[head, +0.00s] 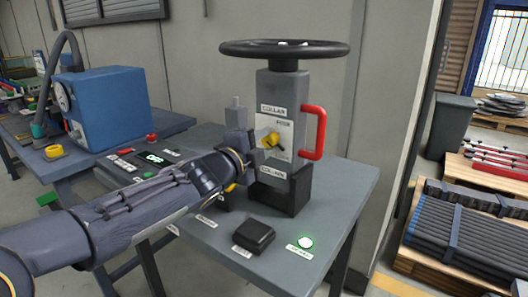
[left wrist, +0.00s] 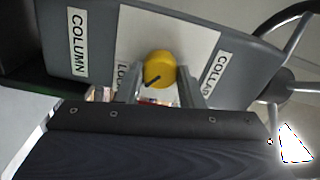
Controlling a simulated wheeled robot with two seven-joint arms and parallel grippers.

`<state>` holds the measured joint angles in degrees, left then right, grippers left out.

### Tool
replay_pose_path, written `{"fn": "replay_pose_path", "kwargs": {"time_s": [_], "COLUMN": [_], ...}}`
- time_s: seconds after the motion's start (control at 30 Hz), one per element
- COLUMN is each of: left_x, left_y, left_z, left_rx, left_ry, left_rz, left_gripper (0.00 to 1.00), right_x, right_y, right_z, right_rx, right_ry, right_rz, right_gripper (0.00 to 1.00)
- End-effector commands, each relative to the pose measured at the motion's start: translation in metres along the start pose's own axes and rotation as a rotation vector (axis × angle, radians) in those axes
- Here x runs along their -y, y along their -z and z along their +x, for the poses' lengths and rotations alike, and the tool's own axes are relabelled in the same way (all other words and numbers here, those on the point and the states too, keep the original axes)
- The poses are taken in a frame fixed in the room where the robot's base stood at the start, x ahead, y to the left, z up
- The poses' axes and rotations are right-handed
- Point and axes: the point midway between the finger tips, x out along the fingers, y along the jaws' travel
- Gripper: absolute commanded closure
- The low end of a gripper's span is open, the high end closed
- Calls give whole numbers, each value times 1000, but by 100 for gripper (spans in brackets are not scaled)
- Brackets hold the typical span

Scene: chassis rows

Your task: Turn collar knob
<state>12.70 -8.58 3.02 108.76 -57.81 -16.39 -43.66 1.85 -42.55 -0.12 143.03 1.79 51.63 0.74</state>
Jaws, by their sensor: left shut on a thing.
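The collar knob is a yellow round knob (head: 270,139) on the front of a grey column (head: 282,92) labelled "COLLAR" at the top. In the left wrist view the yellow knob (left wrist: 159,69) shows a dark pointer line slanting down and left. My left gripper (head: 262,140) is at the knob, its fingers on either side of it. In the left wrist view the left gripper (left wrist: 160,85) is shut on the knob. Part of the knob is hidden by the fingers. My right gripper is in neither view.
A black handwheel (head: 284,50) tops the column, and a red handle (head: 315,133) sticks out on its right. A blue machine (head: 105,104) stands at left.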

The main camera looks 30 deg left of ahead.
Motion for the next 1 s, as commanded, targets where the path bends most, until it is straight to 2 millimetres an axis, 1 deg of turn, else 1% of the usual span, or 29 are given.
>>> {"fn": "replay_pose_path", "kwargs": {"time_s": [0.03, 0.2, 0.4, 0.9, 0.93, 1.0], "left_x": [-2, -2, -1, -1, -1, -1], "left_y": [0, 0, 0, 0, 0, 0], "left_z": [0, 0, 0, 0, 0, 0], "left_rx": [0, 0, 0, -1, -1, -1], "left_ry": [0, -1, -1, -1, -1, -1], "left_rz": [28, 111, 164, 184, 184, 183], "left_gripper": [89, 89, 89, 89, 65, 56], "right_x": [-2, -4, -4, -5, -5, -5], "right_y": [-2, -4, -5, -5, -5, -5], "right_z": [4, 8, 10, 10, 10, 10], "right_rx": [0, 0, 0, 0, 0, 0], "right_ry": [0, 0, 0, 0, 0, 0], "right_rz": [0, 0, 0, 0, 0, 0], "right_gripper": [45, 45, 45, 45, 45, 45]}}
